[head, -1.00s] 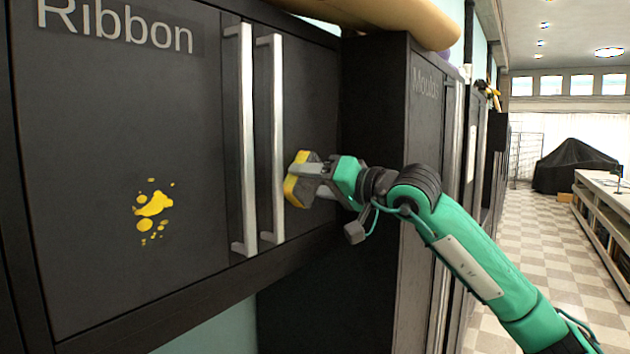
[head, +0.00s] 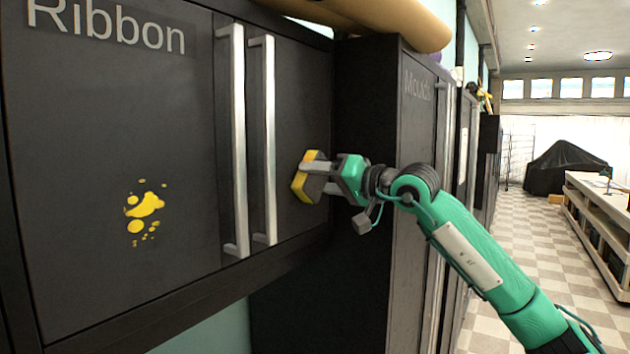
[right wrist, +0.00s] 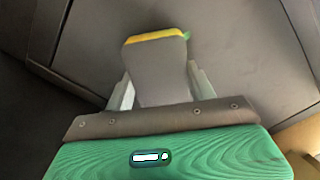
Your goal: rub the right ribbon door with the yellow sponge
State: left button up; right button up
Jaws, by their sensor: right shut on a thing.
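The ribbon cabinet has a left door (head: 100,200) with the word Ribbon and a yellow splatter (head: 144,208), and a narrower-looking right door (head: 300,100) beyond the two handles. My right gripper (head: 314,178) is shut on the yellow sponge (head: 300,186), which has a dark grey side, in front of the right door. In the right wrist view the sponge (right wrist: 157,70) sits between the fingers, its yellow edge toward the dark door surface. Whether it touches the door I cannot tell. My left gripper is not in view.
Two upright metal handles (head: 238,140) and (head: 268,140) stand out just left of the sponge. The Moulds cabinet (head: 365,180) juts out at the right. A tan roll (head: 390,22) lies on top. The checkered aisle floor (head: 530,240) is open.

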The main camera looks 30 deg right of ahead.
jog(key=shift+w+d, duration=0.3)
jog(key=shift+d, duration=0.25)
jog(key=shift+s+a+b, duration=0.25)
jog(key=shift+s+a, duration=0.2)
jog(key=shift+a, duration=0.6)
jog(key=shift+s+a+b, duration=0.2)
jog(key=shift+s+a, duration=0.25)
jog(key=shift+a, duration=0.55)
jog(key=shift+s+a+b, duration=0.25)
jog(key=shift+s+a, duration=0.2)
jog(key=shift+a, duration=0.6)
jog(key=shift+s+d+f+b, duration=0.2)
jog(key=shift+s+b, duration=0.15)
jog(key=b, duration=0.2)
send_near(289, 181)
jog(key=shift+w+a, duration=0.1)
jog(key=shift+w, duration=0.05)
